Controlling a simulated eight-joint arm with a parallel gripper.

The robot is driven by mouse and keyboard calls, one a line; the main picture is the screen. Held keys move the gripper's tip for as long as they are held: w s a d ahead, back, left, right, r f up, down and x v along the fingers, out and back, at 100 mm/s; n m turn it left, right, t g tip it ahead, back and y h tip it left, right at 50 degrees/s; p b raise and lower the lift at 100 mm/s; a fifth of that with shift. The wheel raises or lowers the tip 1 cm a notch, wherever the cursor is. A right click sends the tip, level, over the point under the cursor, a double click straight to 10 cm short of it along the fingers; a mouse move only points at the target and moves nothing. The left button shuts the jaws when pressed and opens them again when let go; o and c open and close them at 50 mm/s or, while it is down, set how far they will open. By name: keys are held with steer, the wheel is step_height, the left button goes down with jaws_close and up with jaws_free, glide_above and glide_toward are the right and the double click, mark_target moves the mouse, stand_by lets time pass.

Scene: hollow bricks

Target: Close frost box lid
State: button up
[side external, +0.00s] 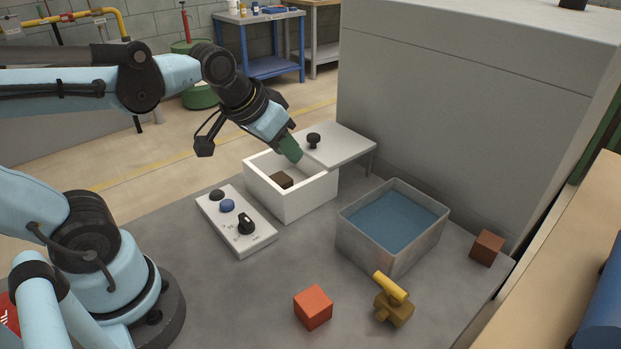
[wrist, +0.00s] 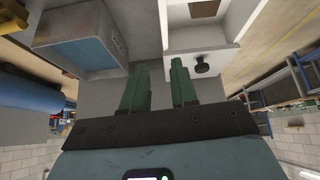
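The frost box (side external: 291,205) is an open-topped white box with a dark brown brick (side external: 281,180) inside. Its flat grey lid (side external: 345,146) is off to the back right, leaving most of the box open. A black knob (side external: 313,139) stands on the lid. My gripper (side external: 291,150) points down at the lid's left edge, just left of the knob, over the back of the box. In the wrist view its two green fingers (wrist: 159,66) are apart with nothing between them. The knob (wrist: 202,65) is to their right there. Whether a finger touches the lid cannot be told.
A control panel (side external: 228,212) with knobs lies left of the box. A metal tank of blue water (side external: 390,222) stands to the right, with a yellow valve (side external: 393,300) in front. An orange brick (side external: 313,307) and a brown brick (side external: 487,248) lie on the table. A large grey cabinet (side external: 440,110) stands behind.

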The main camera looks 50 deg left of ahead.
steer(key=w+a+r, duration=0.1)
steer(key=w, duration=0.1)
steer(key=w+a+r+n+g, duration=0.1)
steer(key=w+a+r, duration=0.1)
steer(key=w, duration=0.1)
steer(key=w+a+r+n, duration=0.1)
steer(key=w+r, duration=0.1)
steer(key=w, duration=0.1)
steer(key=shift+w+a+g+y, duration=0.2)
steer(key=shift+g+y, duration=0.1)
steer(key=shift+y, duration=0.1)
jaws_close()
steer(key=n+g, duration=0.1)
steer(key=n, duration=0.2)
glide_above(323, 135)
steer(key=shift+y, duration=0.3)
step_height(323, 135, down, 9)
steer(key=shift+s+r, duration=0.1)
steer(key=shift+r, duration=0.05)
steer(key=shift+s+d+f, duration=0.1)
steer(key=shift+s+d, duration=0.2)
steer(key=shift+s, duration=0.3)
steer(key=shift+s+d+f, duration=0.15)
steer(key=shift+s+d, duration=0.2)
steer(key=shift+s, duration=0.25)
steer(key=shift+s+d+f, duration=0.1)
steer(key=shift+s+d, duration=0.2)
steer(key=shift+s, duration=0.3)
steer(key=s, duration=1.1)
steer(key=shift+s, duration=0.9)
